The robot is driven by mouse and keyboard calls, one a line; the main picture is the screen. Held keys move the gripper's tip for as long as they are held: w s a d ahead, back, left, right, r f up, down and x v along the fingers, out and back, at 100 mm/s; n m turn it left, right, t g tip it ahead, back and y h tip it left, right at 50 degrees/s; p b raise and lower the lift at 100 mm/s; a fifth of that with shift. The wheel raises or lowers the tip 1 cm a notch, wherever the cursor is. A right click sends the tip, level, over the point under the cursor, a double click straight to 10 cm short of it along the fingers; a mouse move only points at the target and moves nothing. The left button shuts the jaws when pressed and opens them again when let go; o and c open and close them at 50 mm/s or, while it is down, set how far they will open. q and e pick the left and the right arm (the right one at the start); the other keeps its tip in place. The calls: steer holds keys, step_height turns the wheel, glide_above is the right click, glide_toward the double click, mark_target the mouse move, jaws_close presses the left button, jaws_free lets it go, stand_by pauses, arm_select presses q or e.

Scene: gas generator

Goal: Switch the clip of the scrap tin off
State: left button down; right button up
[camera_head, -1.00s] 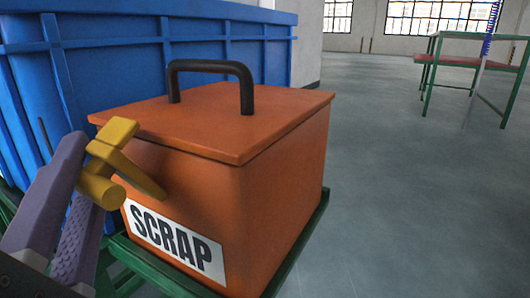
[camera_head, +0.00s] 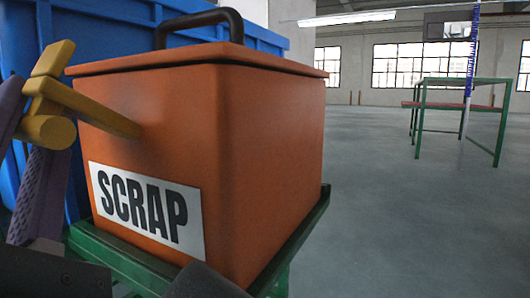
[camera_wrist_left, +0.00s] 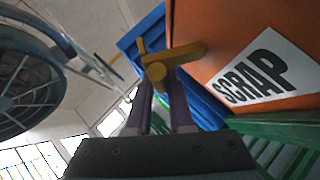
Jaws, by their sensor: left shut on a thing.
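The orange scrap tin (camera_head: 262,165) stands with its lid (camera_head: 190,58) on and a SCRAP label on its front. In the left wrist view the tin (camera_wrist_left: 215,28) is at the upper right. The yellow clip (camera_head: 85,103) is at the tin's left side. Its lever slants down to the right across the front face, and its upper end is near the lid edge. My left gripper (camera_head: 24,128) has purple fingers and is shut on the clip, which also shows at the fingertips in the left wrist view (camera_wrist_left: 158,70). My right gripper is not in view.
The tin rests on a green stand (camera_head: 300,225). A blue container (camera_head: 268,40) is close behind it. A green-framed table (camera_head: 460,83) stands far off at the right. The floor between is clear. A large round fan-like object (camera_wrist_left: 25,80) shows in the left wrist view.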

arm_select(q)
steer(key=shift+f+n+y, duration=0.1)
steer(key=shift+n+y, duration=0.2)
steer(key=c, duration=0.8)
jaws_free()
steer(key=v, duration=1)
steer(key=shift+b, duration=0.3)
